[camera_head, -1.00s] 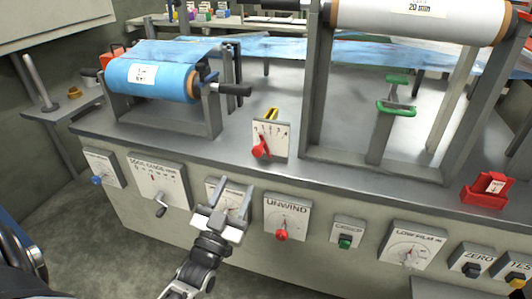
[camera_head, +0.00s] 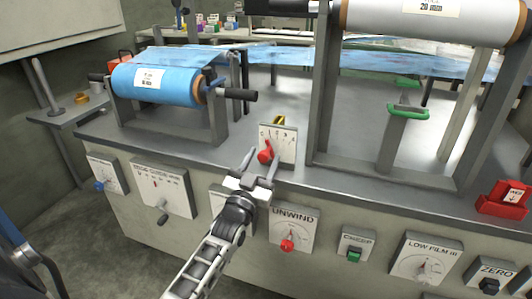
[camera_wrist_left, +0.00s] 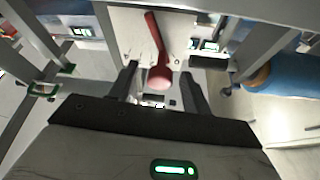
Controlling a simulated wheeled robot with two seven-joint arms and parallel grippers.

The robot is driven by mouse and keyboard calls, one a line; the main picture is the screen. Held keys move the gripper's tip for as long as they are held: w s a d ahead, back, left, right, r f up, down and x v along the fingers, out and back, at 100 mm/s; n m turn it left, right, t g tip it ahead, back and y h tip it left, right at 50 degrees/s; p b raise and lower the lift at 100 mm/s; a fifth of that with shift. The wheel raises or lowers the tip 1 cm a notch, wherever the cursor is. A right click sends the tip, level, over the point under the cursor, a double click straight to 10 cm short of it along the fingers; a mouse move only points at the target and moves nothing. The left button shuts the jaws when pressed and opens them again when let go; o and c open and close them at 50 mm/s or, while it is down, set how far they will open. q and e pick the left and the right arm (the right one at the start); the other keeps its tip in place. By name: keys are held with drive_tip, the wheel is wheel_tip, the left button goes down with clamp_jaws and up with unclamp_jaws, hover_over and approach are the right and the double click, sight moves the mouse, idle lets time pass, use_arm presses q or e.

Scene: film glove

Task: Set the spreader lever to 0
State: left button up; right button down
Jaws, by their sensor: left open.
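The red lever (camera_head: 265,154) sits on a small white scale plate (camera_head: 284,145) at the front of the machine top, its round knob at the plate's lower left. The digits on the plate are too small to read surely. My left gripper (camera_head: 258,168) is open just in front of and below the knob. In the left wrist view, the lever's red knob (camera_wrist_left: 159,77) shows between the two open fingers, with a gap on each side, and its arm runs up the plate. I cannot tell how deep the knob sits between the fingers. My right gripper is not in view.
Panels line the front face below, including the UNWIND dial (camera_head: 288,245) and a green-button panel (camera_head: 354,254). A blue film roll (camera_head: 160,85) stands left, and a grey frame post (camera_head: 325,85) rises to the right of the plate. A red holder (camera_head: 503,200) lies far right.

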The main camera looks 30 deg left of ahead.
use_arm(q)
drive_tip(key=shift+x, duration=1.5)
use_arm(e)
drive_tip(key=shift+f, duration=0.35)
use_arm(q)
drive_tip(key=shift+c, duration=0.2)
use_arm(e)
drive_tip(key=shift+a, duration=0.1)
use_arm(q)
drive_tip(key=c, duration=0.9)
drive_tip(key=n, duration=0.1)
drive_tip(key=n+y, duration=0.1)
drive_tip(key=shift+s+a+n+y+p, duration=0.1)
drive_tip(key=shift+a+n+y+p, duration=0.2)
drive_tip(key=shift+p, duration=0.05)
drive_tip(key=shift+c, duration=0.2)
drive_tip(key=shift+f, duration=0.15)
drive_tip(key=o, duration=1)
drive_tip(key=shift+a, duration=0.1)
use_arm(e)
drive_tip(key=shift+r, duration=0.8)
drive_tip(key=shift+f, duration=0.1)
use_arm(q)
drive_tip(key=shift+s, duration=0.15)
